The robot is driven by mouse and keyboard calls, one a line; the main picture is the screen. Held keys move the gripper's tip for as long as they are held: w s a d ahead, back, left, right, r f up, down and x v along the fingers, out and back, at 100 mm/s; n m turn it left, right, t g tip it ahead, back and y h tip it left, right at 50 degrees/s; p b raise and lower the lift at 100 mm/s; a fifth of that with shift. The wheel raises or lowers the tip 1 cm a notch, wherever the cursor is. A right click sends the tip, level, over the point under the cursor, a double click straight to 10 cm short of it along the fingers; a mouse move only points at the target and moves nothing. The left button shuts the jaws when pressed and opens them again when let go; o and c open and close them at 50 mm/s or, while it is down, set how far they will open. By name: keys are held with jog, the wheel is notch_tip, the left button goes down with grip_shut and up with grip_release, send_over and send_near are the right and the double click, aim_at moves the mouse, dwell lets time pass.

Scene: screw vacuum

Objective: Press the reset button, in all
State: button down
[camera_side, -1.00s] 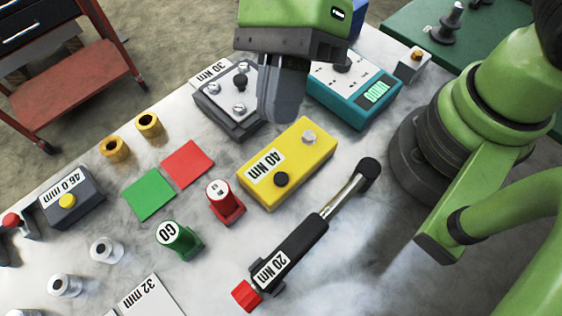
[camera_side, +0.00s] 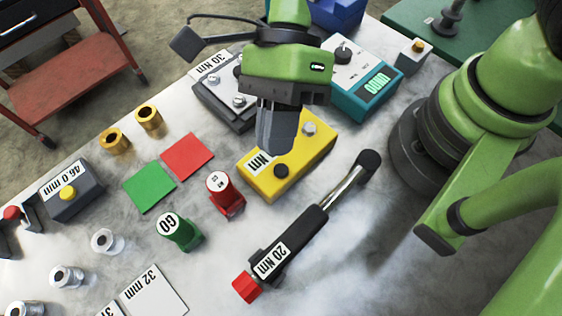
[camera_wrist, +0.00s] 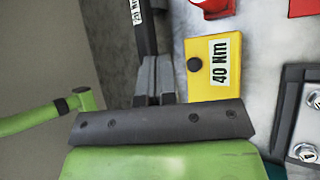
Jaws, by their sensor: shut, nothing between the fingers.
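No button in view carries a readable reset label. The yellow 40 Nm box (camera_side: 312,150) has a black round button (camera_side: 281,171) and a silver one (camera_side: 309,129). In the wrist view, the yellow box (camera_wrist: 213,85) and its black button (camera_wrist: 194,64) lie right of the fingers. My gripper (camera_side: 276,148) is shut and empty, pointing down in front of the yellow box and covering part of its label. A grey 46.0 mm box (camera_side: 83,201) has a yellow button (camera_side: 68,193).
The black 20 Nm wrench (camera_side: 297,240) lies in front of the yellow box. A teal tester (camera_side: 362,101) and a grey 30 Nm block (camera_side: 218,107) stand behind. A red cylinder (camera_side: 228,203) and green GO cylinder (camera_side: 188,240) stand left. The lower right bench is clear.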

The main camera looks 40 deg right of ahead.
aim_at(277, 167)
jog(key=shift+f, duration=2.25)
jog(key=shift+f, duration=0.15)
jog(key=shift+f, duration=0.25)
jog(key=shift+f, duration=0.4)
dwell(0.8)
jog(key=shift+r, duration=0.85)
jog(key=shift+r, duration=2.5)
